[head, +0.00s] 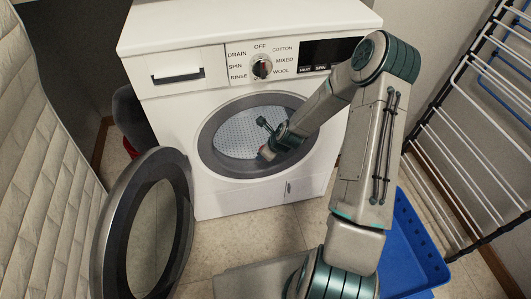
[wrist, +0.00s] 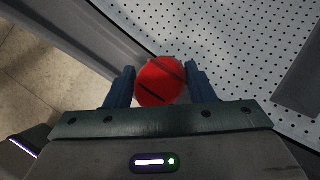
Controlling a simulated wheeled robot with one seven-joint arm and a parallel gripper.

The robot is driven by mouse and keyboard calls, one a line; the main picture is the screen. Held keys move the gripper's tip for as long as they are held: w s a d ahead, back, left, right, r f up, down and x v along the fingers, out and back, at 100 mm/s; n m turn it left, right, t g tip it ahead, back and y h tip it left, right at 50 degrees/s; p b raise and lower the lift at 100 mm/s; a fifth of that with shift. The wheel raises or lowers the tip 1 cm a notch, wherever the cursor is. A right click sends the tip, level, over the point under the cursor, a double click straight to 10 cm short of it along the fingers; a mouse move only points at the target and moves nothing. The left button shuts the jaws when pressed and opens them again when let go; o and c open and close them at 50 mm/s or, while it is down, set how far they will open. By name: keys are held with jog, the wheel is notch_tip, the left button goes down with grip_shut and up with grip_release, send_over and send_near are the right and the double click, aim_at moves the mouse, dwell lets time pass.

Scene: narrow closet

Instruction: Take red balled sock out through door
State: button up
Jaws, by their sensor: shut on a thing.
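The red balled sock (wrist: 160,85) is between the two blue fingers of my gripper (wrist: 161,86) in the wrist view. My gripper is shut on it. The round door (head: 140,225) stands open, swung to the left. In the wrist view the drum wall (wrist: 240,50) is beside the sock, and floor shows at the left.
A blue bin (head: 408,240) is on the floor at right, behind my arm. A drying rack (head: 470,130) stands along the right wall. A quilted pale surface (head: 40,170) fills the left side. A dark container (head: 130,115) stands left of the washer. Tiled floor (head: 235,240) is clear before the washer.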

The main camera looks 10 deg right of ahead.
jog(key=s+d+p, duration=0.1)
jog(key=s+d, duration=0.3)
jog(key=s, duration=0.4)
jog(key=s+d+p, duration=0.2)
jog(key=s+d, duration=0.2)
jog(key=s, duration=0.4)
jog(key=shift+d, duration=0.2)
